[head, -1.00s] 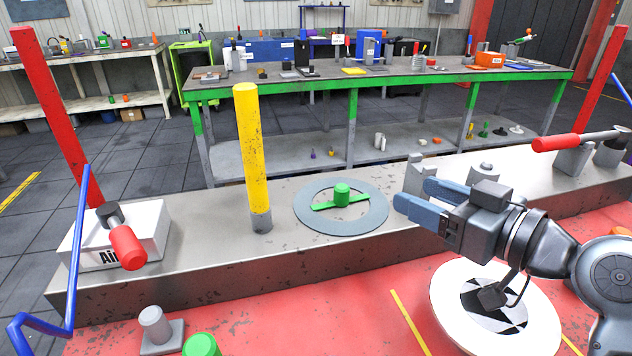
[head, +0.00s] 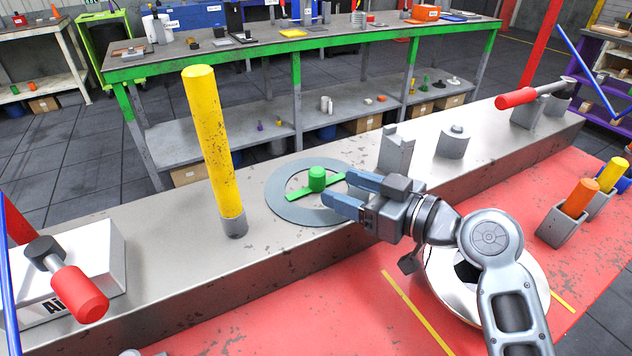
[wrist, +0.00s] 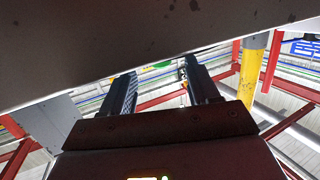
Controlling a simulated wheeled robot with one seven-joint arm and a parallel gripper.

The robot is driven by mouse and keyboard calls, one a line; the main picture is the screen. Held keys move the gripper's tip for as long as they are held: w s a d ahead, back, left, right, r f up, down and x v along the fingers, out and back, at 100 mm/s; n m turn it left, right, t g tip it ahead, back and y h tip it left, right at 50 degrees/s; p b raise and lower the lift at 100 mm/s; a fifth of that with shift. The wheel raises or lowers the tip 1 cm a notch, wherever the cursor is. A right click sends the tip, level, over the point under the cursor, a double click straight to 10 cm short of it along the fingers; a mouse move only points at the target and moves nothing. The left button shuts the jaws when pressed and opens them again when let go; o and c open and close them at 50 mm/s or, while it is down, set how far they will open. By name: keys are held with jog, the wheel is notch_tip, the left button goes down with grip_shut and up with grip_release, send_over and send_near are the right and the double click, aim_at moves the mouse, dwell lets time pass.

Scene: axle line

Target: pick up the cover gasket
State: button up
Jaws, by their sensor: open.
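The cover gasket (head: 283,206) looks like a flat grey ring lying on the metal bench, with a green bar across it and an upright green knob (head: 317,178) at its middle. My gripper (head: 339,188) is open and empty at the ring's right side, its blue-grey fingers pointing left toward the knob. The fingers overlap the ring's right part in the head view and hide some of it; their height above it is hard to tell.
A yellow post (head: 211,150) stands left of the ring and also shows in the wrist view (wrist: 252,72). A grey bracket (head: 396,150) and a grey round block (head: 454,142) stand to the right. A red-handled lever (head: 517,98) is farther right. A white box (head: 90,255) sits front left.

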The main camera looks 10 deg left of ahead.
aim_at(324, 180)
jog(key=shift+p+x, duration=0.85)
jog(key=shift+x, duration=2.6)
jog(key=shift+r, duration=0.1)
jog(key=shift+c, duration=0.3)
jog(key=c, duration=1)
